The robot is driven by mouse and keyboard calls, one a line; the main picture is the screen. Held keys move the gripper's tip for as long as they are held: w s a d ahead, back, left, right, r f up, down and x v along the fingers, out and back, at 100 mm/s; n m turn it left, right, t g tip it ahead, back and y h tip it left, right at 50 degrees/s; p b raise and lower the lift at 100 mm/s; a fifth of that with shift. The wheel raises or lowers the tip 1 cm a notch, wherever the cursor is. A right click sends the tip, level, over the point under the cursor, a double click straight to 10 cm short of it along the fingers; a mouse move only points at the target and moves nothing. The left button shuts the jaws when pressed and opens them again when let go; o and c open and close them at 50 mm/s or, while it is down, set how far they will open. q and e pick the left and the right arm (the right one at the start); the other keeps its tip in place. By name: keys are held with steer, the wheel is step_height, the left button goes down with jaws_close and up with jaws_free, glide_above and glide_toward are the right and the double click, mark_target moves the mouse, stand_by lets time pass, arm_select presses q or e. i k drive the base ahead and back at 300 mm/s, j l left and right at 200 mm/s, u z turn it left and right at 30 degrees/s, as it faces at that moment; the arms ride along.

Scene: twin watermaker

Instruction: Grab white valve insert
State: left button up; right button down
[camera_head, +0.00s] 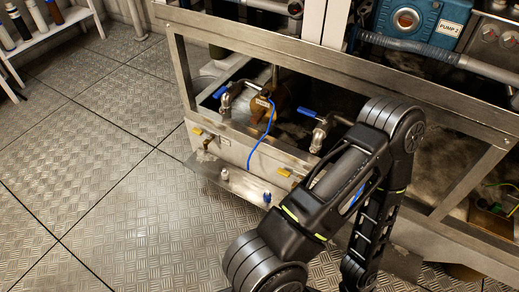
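A small pale, whitish fitting (224,174) stands on the metal ledge (240,187) at the front of the box; it looks like the white valve insert, but it is too small to be sure. A second small fitting with a blue part (266,198) stands further right on the same ledge. One of my black arms rises from the bottom, bends at the upper right and runs back down; its gripper is not visible. My other arm does not show. Neither fitting is touched by anything I can see.
A steel frame (300,68) crosses above the box. A blue pump (420,22) is at the upper right. A white shelf (50,36) stands at the upper left. The tread-plate floor (100,170) at left is clear.

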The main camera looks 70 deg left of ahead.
mark_target(225, 173)
steer(key=k+j+z, duration=0.3)
steer(key=k+j, duration=0.7)
steer(key=j, duration=0.3)
steer(key=k+j+z, duration=0.3)
steer(key=k+j, duration=0.75)
steer(key=i, duration=0.4)
